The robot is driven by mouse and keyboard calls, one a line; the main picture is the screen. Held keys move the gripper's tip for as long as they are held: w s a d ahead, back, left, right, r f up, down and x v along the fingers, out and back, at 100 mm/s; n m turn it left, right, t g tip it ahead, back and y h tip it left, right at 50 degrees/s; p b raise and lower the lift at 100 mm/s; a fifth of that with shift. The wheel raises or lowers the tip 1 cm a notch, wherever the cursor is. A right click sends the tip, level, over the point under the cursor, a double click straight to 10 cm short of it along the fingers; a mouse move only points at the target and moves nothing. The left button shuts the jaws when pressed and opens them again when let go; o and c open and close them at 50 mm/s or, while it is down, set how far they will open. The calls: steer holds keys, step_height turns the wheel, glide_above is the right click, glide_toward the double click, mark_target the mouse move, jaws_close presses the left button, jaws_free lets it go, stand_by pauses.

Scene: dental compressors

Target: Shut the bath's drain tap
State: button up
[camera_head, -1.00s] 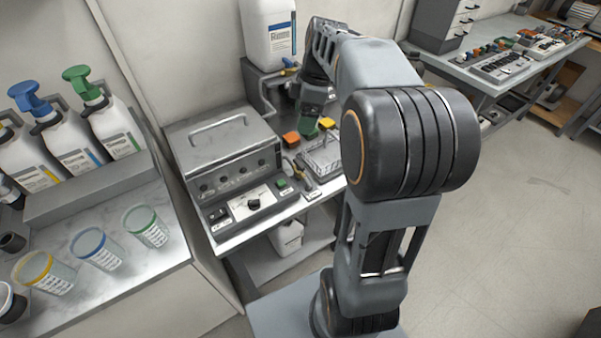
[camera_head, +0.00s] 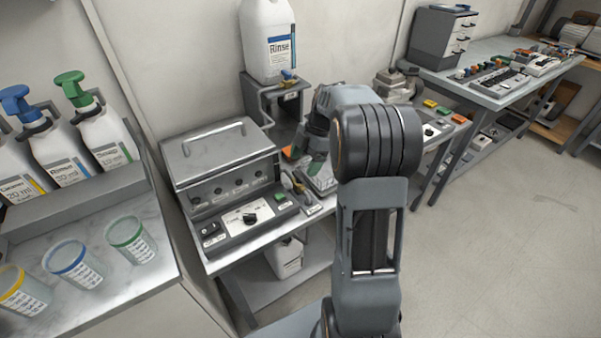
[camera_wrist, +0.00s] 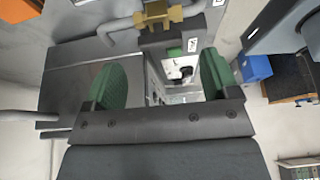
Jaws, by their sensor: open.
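The bath (camera_head: 222,165) is a grey metal box with a handled lid and a front control panel, left of my arm in the head view. A small brass tap (camera_head: 299,187) sits low by its right side. In the wrist view a brass fitting (camera_wrist: 158,16) with a grey pipe or lever beside it shows at the top edge, beyond the fingertips; its exact setting is unclear. My gripper (camera_wrist: 162,80) has two green-padded fingers, apart with nothing between them.
A white Rinse bottle (camera_head: 268,42) stands on a raised stand behind the bath, with a blue-handled tap (camera_head: 289,77) below it. Pump bottles and cups (camera_head: 130,240) stand on the left counter. A second bench (camera_head: 490,85) is at right. The floor at right is clear.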

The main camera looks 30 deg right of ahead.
mark_target(299, 175)
steer(key=shift+x, duration=2.05)
steer(key=shift+c, duration=0.2)
steer(key=c, duration=0.9)
